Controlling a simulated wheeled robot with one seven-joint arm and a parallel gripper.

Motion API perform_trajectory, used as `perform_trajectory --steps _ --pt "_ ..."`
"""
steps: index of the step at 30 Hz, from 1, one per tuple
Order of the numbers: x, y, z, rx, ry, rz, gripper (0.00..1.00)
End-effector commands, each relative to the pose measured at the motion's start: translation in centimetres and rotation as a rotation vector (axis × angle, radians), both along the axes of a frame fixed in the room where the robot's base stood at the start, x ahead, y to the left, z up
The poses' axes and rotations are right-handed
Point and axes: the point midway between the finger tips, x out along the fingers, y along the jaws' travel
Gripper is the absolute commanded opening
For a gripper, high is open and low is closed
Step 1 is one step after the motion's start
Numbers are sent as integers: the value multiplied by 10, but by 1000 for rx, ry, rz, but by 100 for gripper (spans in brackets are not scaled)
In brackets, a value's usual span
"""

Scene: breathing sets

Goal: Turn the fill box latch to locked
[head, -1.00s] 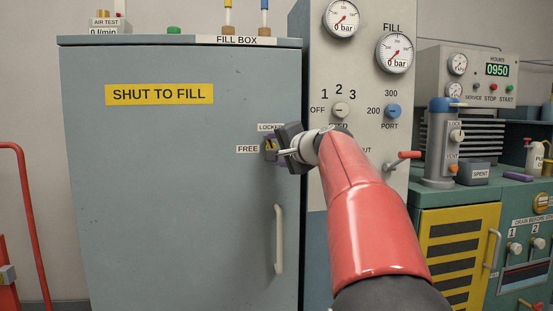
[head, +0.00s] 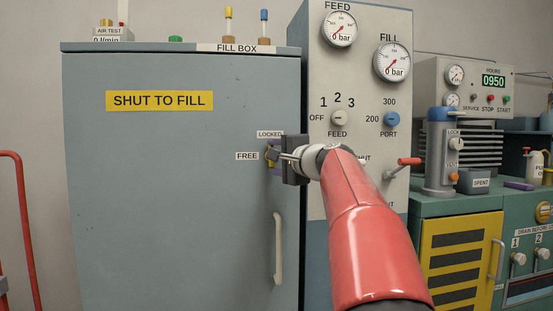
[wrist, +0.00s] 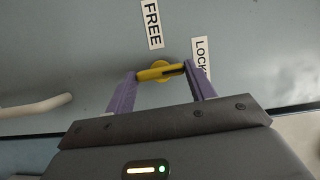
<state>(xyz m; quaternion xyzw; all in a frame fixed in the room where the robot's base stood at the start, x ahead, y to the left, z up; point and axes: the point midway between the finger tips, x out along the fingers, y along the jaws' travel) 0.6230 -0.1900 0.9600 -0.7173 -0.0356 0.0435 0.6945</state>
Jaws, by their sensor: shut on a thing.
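The fill box latch (head: 270,154) is a small yellow handle on the right side of the grey fill box door (head: 170,200). The FREE label (head: 246,156) is to its left and the LOCKED label (head: 270,134) above it. My gripper (wrist: 160,74) is shut on the latch, with a purple finger at each end of the handle in the wrist view. There the yellow handle (wrist: 158,72) lies crosswise, its dark-marked end towards the partly covered LOCKED label (wrist: 199,58); the FREE label (wrist: 152,24) is above. In the head view my gripper partly hides the latch.
A pale door handle (head: 278,250) stands below the latch. To the right is a panel with gauges (head: 392,62), feed and port knobs and a red lever (head: 404,164). A yellow-fronted cabinet (head: 462,225) stands further right. The door's left part is clear.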

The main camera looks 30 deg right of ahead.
Motion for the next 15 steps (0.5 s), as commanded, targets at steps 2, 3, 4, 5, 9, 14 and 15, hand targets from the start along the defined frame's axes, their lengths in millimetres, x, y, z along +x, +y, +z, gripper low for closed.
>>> perform_trajectory --steps 2,3,4,5,9,14,15 --pt "0 -1 -1 1 1 -1 32" --pt "0 -1 -1 1 1 -1 56" --pt "0 -1 -1 0 1 -1 60" --pt "0 -1 -1 0 1 -1 64" --pt "0 -1 0 0 1 -1 76" --pt "0 0 0 -1 1 -1 76" --pt "0 0 0 -1 1 -1 76"
